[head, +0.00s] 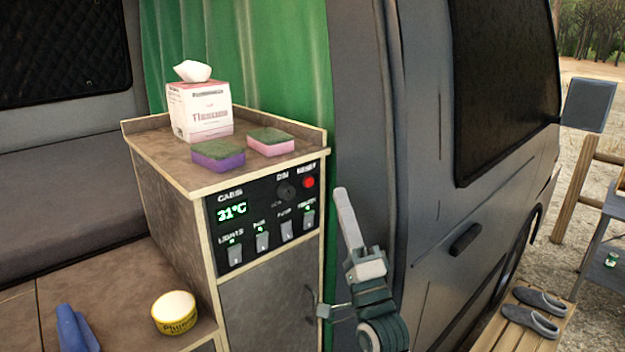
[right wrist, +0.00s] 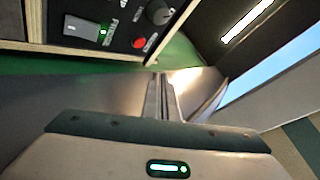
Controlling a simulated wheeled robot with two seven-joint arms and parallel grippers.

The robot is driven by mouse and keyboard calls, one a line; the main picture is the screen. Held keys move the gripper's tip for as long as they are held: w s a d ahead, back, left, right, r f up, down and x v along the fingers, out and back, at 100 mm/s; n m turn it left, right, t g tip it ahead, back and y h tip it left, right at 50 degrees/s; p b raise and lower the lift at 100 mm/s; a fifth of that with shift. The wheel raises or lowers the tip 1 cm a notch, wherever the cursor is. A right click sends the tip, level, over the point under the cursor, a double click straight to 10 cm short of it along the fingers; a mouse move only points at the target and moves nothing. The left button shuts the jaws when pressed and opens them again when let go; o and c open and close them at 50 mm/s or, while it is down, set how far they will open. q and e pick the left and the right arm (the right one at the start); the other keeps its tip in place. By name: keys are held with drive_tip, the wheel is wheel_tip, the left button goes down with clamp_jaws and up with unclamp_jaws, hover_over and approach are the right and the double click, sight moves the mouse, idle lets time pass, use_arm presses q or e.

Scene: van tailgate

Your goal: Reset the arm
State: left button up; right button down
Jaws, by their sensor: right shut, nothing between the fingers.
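My right gripper (head: 341,192) is raised in front of the van's side, just right of the control panel. Its fingers point up and are shut with nothing between them. In the right wrist view the closed fingers (right wrist: 158,82) point towards the panel and are apart from it. The control panel (head: 262,216) reads 31°C and has a red button (head: 309,182), a dark knob and a row of switches with green lights. The red button also shows in the right wrist view (right wrist: 139,43). My left gripper is out of view.
A tissue box (head: 201,112) and two sponges, one purple (head: 217,155) and one pink (head: 271,142), stand on the cabinet top. A yellow tub (head: 175,313) and a blue item (head: 76,330) are lower left. Slippers (head: 540,302) lie on slats at right.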

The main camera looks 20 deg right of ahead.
drive_tip(key=shift+s+d, duration=0.15)
drive_tip(key=shift+s, duration=0.2)
idle(0.3)
